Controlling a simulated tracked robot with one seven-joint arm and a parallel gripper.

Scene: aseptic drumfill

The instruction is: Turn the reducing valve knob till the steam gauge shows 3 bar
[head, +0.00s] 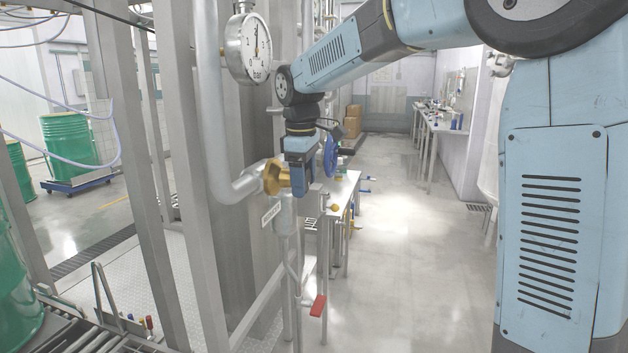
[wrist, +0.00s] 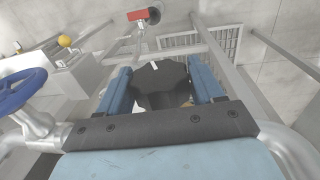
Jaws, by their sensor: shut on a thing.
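The steam gauge (head: 248,48) is a round white dial in a metal case at the upper left of centre in the head view. Its needle points nearly straight up; the scale is too small to read surely. My gripper (head: 299,184) points down beside the brass valve body (head: 273,178) on the grey pipe. In the wrist view the dark, lobed reducing valve knob (wrist: 160,82) sits between the two blue fingers of my gripper (wrist: 160,88), which are shut on it. In the head view the gripper hides the knob.
A blue handwheel (head: 330,155) stands just right of my gripper; it also shows in the wrist view (wrist: 22,90). A red-handled valve (head: 318,306) is below. Steel posts (head: 130,150) stand to the left. The floor (head: 400,240) to the right is clear.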

